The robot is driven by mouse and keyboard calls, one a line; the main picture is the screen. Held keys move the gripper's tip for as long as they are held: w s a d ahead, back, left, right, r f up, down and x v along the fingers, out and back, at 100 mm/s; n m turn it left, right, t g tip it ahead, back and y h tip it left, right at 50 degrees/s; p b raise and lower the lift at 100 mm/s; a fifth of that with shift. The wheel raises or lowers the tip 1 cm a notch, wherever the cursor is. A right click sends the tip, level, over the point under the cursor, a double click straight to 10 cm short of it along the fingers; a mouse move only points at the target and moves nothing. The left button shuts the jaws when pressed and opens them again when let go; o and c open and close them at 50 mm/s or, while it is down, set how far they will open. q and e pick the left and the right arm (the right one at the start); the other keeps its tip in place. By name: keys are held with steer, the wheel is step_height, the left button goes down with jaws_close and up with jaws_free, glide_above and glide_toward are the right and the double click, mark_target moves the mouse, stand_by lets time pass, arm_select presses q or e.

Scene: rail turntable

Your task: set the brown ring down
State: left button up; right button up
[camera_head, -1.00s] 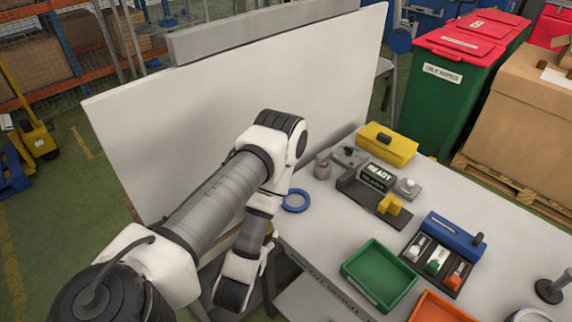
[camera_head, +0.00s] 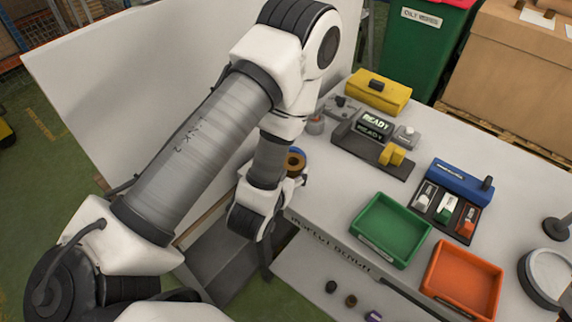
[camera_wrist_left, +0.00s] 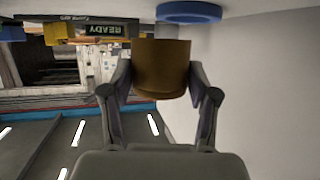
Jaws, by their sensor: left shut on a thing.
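My left gripper (camera_head: 298,172) is shut on the brown ring (camera_head: 294,163) near the bench's left edge. In the left wrist view the brown ring (camera_wrist_left: 160,70) sits between both fingers (camera_wrist_left: 160,82) of the gripper. A blue ring (camera_head: 299,152) is on the bench just behind the brown ring, mostly hidden by it in the head view. It also shows at the top of the left wrist view (camera_wrist_left: 188,12). I cannot tell whether the brown ring touches the bench. My right gripper is not in view.
A dark fixture with a READY display (camera_head: 374,126) and yellow block stands beyond the rings. A yellow box (camera_head: 380,92) is behind it. Green (camera_head: 390,230) and orange (camera_head: 461,280) trays are to the right. A white panel (camera_head: 90,90) stands behind my arm.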

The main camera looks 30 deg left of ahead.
arm_select(q)
steer(key=w, duration=0.1)
steer(key=w+a, duration=0.1)
steer(key=w+a+b, duration=0.1)
steer(key=shift+f, duration=0.25)
steer(key=shift+w+a+r+p, duration=0.15)
steer(key=shift+w+a+p, duration=0.35)
steer(key=shift+w+p, duration=0.1)
steer(key=shift+w+a+r+p, duration=0.15)
steer(key=shift+w+a+p, duration=0.3)
steer(key=shift+w+p, duration=0.15)
steer(key=shift+w+a+f, duration=0.4)
steer(key=shift+w+a, duration=0.25)
steer(key=shift+a, duration=0.15)
step_height(320, 180, down, 3)
steer(key=shift+d+r+p, duration=0.1)
steer(key=shift+d+p, duration=0.05)
steer(key=shift+p, duration=0.5)
steer(key=shift+f, duration=0.3)
steer(key=o, duration=1.6)
steer(key=shift+s, duration=0.1)
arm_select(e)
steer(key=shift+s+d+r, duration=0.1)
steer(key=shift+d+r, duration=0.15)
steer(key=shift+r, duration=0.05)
